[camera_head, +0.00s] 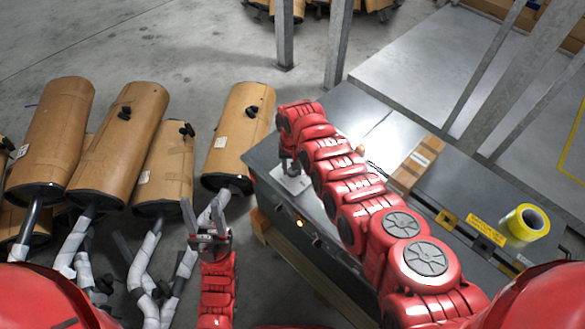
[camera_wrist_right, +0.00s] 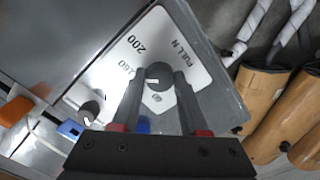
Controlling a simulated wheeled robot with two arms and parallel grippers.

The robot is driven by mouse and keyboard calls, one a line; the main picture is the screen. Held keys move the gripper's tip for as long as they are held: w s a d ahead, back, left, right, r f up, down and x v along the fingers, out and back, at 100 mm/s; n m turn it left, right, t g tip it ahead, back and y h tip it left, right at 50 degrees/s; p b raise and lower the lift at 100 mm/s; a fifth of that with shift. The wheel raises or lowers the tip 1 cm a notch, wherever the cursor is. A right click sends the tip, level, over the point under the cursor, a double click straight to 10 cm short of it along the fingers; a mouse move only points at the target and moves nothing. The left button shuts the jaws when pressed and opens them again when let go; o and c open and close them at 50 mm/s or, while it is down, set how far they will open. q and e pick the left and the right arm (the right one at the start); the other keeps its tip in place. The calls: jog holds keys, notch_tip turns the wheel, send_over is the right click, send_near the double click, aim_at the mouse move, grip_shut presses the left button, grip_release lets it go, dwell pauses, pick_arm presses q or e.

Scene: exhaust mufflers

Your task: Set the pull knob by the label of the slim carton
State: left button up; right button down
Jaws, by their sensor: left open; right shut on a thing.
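The pull knob (camera_wrist_right: 159,75) is a dark round knob with a pale pointer mark, on a white dial plate (camera_wrist_right: 120,73) reading "PULL N", with 200 and 160 legible. My right gripper (camera_wrist_right: 158,78) is shut on this knob, one finger on each side. In the head view my right gripper (camera_head: 289,166) is over the white plate at the bench's left end, and the knob is hidden there. The slim carton (camera_head: 418,163) lies on the bench behind my right arm, with a white label whose print is too small to read. My left gripper (camera_head: 205,212) is open and empty, left of the bench.
Wrapped mufflers (camera_head: 235,130) with white-wrapped pipes stand on the floor at left. A yellow tape roll (camera_head: 527,223) sits on the bench's right part. A second dark knob (camera_wrist_right: 91,108) and an orange part (camera_wrist_right: 14,111) show in the wrist view. Metal posts (camera_head: 340,45) rise behind.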

dwell(0.4)
jog(key=shift+c, duration=2.1)
grip_release()
jog(key=shift+r, duration=0.1)
jog(key=shift+w+r, duration=0.1)
jog(key=shift+r, duration=0.55)
notch_tip(320, 180, up, 16)
jog(key=p, duration=0.1)
jog(key=shift+p, duration=0.35)
jog(key=shift+f, duration=0.1)
